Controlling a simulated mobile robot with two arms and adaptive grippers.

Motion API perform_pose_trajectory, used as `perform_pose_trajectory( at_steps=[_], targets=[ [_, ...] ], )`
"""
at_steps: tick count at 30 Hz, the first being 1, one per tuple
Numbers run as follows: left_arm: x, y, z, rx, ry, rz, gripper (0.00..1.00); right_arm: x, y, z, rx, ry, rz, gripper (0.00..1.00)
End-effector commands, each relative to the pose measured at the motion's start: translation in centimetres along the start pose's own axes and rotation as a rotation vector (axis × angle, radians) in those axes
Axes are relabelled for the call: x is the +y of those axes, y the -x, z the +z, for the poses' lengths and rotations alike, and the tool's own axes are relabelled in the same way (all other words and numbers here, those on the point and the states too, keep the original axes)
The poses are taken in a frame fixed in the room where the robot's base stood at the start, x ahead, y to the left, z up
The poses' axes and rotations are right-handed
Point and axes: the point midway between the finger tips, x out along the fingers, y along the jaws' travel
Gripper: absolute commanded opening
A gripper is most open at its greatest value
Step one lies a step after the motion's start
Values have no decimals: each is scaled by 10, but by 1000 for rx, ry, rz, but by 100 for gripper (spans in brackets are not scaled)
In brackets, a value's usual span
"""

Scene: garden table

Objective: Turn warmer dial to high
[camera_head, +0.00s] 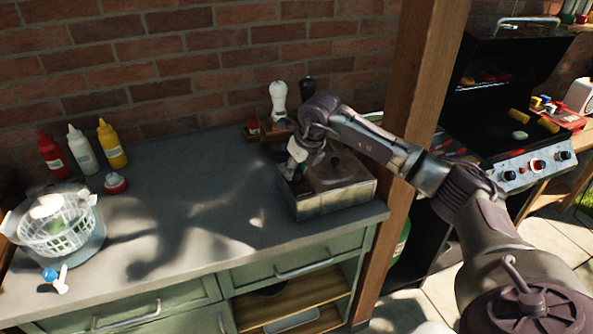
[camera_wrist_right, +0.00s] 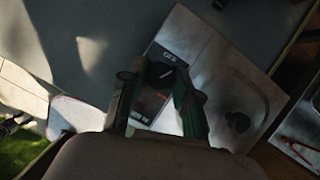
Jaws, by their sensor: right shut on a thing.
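The warmer (camera_head: 335,203) is a metal box on the counter beside the wooden post, with a lidded top. My right gripper (camera_head: 297,158) is over the left part of the warmer. In the right wrist view the right gripper (camera_wrist_right: 158,82) has its two fingers on either side of the dial, shut on it. The dial is hidden by the gripper in the head view, and its setting cannot be read. My left gripper is not in view.
A white shaker (camera_head: 278,98) stands behind the warmer. Red, white and yellow bottles (camera_head: 84,148) and a basket (camera_head: 58,228) are on the left. A wooden post (camera_head: 425,85) and grill (camera_head: 510,110) are on the right. The counter middle is clear.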

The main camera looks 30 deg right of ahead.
Motion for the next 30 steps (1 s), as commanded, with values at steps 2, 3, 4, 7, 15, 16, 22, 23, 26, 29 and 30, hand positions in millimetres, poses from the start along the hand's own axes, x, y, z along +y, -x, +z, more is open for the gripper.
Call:
perform_pose_trajectory(
  at_steps=[2, 3, 4, 7, 15, 16, 22, 23, 26, 29, 30],
  targets=[
    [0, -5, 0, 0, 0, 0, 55, 1, -1, 0, -3, -66, -29, 0],
    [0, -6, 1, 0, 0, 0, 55, 1, 0, 1, -4, -101, -44, 0],
    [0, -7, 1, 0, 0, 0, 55, 1, 0, 1, -5, -128, -54, 0],
    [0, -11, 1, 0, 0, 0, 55, 2, -1, 1, -4, -216, -90, 0],
    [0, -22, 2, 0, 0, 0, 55, 2, -1, 2, -4, -455, -188, 0],
    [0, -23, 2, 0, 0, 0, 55, 3, -1, 2, -4, -481, -199, 0],
    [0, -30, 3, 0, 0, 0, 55, 4, -1, 2, -4, -657, -271, 0],
    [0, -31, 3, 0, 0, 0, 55, 4, -1, 2, -4, -683, -282, 0],
    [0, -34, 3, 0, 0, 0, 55, 4, -1, 3, -4, -772, -318, 0],
    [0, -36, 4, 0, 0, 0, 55, 4, -1, 3, -3, -860, -355, 0],
    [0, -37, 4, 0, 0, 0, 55, 5, -1, 3, -3, -895, -369, 0]
  ],
)
